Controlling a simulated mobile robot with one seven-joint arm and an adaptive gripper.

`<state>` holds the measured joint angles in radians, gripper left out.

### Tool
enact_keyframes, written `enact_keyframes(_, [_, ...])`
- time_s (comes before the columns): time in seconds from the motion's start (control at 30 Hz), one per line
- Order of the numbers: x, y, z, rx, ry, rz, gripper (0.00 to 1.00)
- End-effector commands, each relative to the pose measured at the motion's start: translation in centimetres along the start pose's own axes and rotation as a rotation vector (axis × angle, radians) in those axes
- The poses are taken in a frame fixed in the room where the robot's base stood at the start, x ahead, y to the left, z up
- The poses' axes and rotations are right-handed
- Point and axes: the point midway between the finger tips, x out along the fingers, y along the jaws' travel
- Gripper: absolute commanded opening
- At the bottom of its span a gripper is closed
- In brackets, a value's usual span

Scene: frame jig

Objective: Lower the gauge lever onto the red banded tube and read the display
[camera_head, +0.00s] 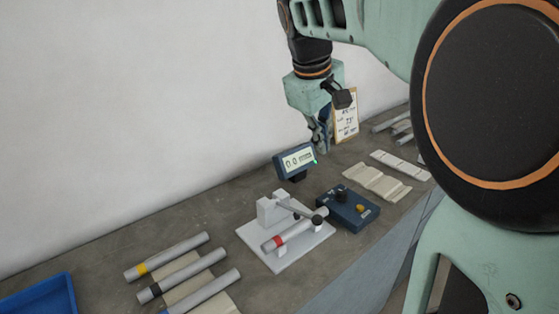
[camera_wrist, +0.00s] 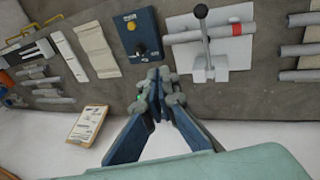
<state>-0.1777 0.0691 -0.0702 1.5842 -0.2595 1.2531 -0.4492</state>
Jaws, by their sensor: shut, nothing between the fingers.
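The red-banded tube (camera_head: 300,232) lies on the white gauge plate (camera_head: 262,238); its red band (camera_wrist: 209,32) also shows in the wrist view. The gauge lever (camera_head: 292,206), with a black knob (camera_head: 317,220), reaches from a white block (camera_head: 270,210) out over the tube. I cannot tell whether it touches the tube. The blue display (camera_head: 296,160) stands behind the plate; its digits look like 0.0, with small unreadable text beside them.
A blue control box (camera_head: 347,210) with a black knob and yellow button sits right of the plate. Other banded tubes (camera_head: 190,270) lie at left near a blue tray (camera_head: 40,297). The wall is close behind.

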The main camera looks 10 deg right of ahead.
Motion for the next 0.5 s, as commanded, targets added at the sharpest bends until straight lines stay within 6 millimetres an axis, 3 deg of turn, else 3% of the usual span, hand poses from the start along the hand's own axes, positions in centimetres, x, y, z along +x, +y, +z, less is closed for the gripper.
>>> enact_keyframes(0.1, [-0.6,-4.1,-0.8,-0.125,-0.051,-0.073,0.00])
enact_keyframes(0.2, [-0.9,-6.2,-1.0,-0.189,-0.075,-0.109,0.00])
enact_keyframes(0.37, [-0.5,-7.4,-0.9,-0.223,-0.089,-0.128,0.00])
enact_keyframes(0.5, [1.3,-7.6,-0.7,-0.222,-0.090,-0.129,0.00])
